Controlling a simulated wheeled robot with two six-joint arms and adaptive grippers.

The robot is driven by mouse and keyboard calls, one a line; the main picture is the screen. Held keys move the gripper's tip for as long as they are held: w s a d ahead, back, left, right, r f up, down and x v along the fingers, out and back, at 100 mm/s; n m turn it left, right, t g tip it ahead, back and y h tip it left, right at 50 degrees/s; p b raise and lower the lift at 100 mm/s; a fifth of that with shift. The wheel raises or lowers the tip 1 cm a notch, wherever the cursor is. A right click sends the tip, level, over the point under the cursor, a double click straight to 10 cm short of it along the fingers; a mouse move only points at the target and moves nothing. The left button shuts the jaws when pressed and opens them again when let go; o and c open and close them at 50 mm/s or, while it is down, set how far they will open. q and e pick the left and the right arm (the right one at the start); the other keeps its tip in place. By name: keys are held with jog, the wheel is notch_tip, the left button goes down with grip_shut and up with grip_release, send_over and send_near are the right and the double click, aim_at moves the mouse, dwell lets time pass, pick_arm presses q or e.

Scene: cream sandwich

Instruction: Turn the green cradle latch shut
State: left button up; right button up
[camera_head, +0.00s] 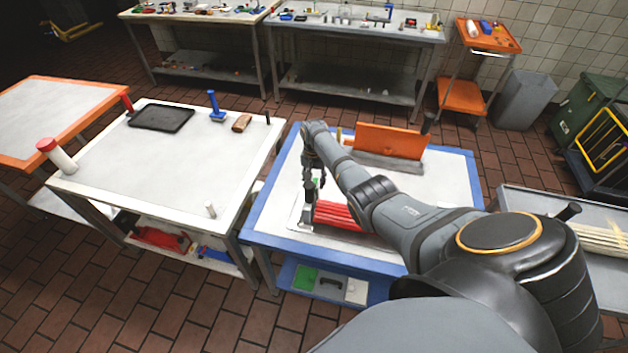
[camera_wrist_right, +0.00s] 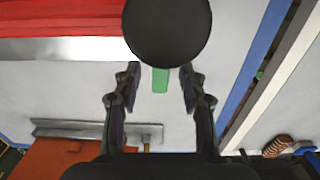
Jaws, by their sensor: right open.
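The green latch (camera_wrist_right: 160,80) shows in the wrist view as a short upright strip, its upper end hidden behind a large black disc (camera_wrist_right: 167,28). My right gripper (camera_wrist_right: 158,88) is open, with one finger on each side of the latch in the picture; I cannot tell whether they touch it. In the head view the right gripper (camera_head: 314,190) points down over the blue-edged table (camera_head: 262,235), and a small bit of green (camera_head: 316,183) shows by its fingers. A red ridged block (camera_head: 338,214) lies just beside it. My left gripper is out of view.
An orange panel (camera_head: 390,141) stands in a grey base at the table's back. My right arm crosses the table's right part. A white table (camera_head: 190,160) to the left holds a black tray (camera_head: 161,117) and a blue-handled tool (camera_head: 216,106).

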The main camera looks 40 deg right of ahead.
jog(key=shift+r, duration=0.15)
notch_tip(320, 180, up, 12)
dwell(0.3)
jog(key=shift+f, duration=0.2)
